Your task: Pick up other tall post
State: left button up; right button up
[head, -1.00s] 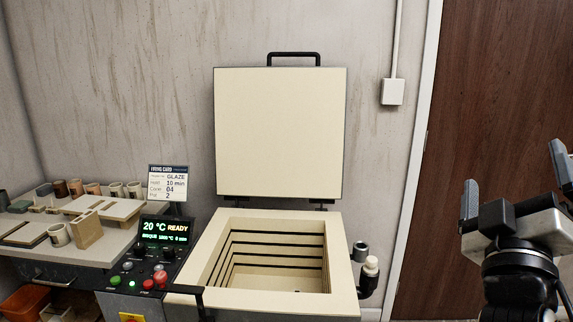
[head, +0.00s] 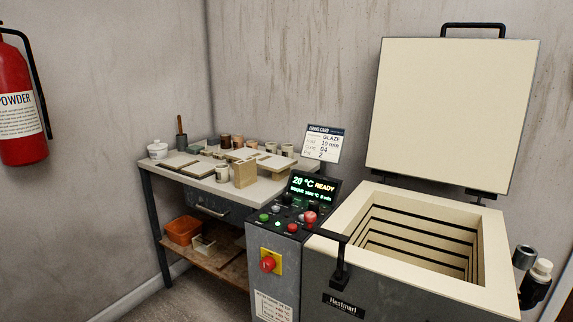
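An upright tan block (head: 244,174) stands at the front edge of the work table (head: 278,187), beside a small cup (head: 222,173). It looks like a kiln post or posts, but I cannot tell whether it is one piece or several. Flat pale slabs (head: 262,160) lie behind it. The kiln (head: 497,268) stands open at the right, its lid (head: 450,115) raised; no post shows in the visible part of its chamber. Neither of my grippers is in view.
The kiln's control panel (head: 290,215) and a card (head: 323,143) stand between table and kiln. Several small cups line the table's back. A lidded white jar (head: 157,149) is at its left. An orange bin (head: 183,230) sits on the lower shelf. A fire extinguisher (head: 18,105) hangs at left.

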aim_at(245, 170)
jog(key=k, duration=0.55)
jog(key=u, duration=0.9)
jog(key=i, duration=2.45)
jog(key=z, duration=0.7)
